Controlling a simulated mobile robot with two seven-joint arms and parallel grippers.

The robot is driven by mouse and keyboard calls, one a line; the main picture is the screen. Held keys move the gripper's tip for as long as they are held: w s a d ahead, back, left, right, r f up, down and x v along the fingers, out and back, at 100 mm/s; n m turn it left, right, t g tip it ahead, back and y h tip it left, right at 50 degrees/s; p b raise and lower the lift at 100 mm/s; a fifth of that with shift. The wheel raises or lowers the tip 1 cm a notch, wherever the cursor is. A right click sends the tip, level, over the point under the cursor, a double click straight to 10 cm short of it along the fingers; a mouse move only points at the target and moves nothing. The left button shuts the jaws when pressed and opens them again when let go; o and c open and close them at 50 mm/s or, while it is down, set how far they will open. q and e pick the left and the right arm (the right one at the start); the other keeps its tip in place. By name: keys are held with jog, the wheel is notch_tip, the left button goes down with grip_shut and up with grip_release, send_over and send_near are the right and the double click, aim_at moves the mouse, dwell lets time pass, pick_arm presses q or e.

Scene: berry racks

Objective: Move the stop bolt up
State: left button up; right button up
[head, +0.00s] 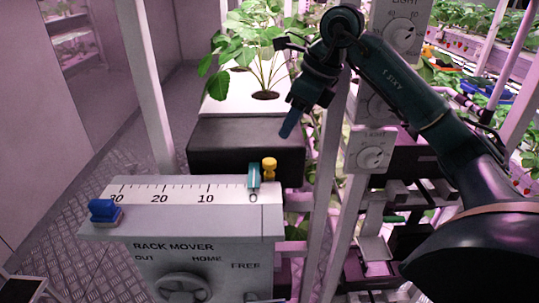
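The grey rack mover box (200,262) stands at the lower left, with a ruler scale on top marked 30, 20 and 10. A yellow knob (269,168) stands upright at the right end of the scale, beside a teal upright piece (254,180). A blue block (104,211) sits at the left end, near 30. No label shows which of these is the stop bolt. My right gripper (287,128) points down above and slightly right of the yellow knob, apart from it. Its fingers overlap in this view, so its opening is unclear. My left gripper is out of view.
A black trough with a white top (230,100) and a leafy plant (255,45) stands behind the box. A post with light dials (370,155) rises close to my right arm. A handwheel (182,288) is on the box front. Metal floor lies open at left.

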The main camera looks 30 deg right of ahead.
aim_at(269, 161)
jog(key=x, duration=1)
jog(key=shift+w+a+f, duration=0.15)
jog(key=shift+f, duration=0.05)
grip_shut()
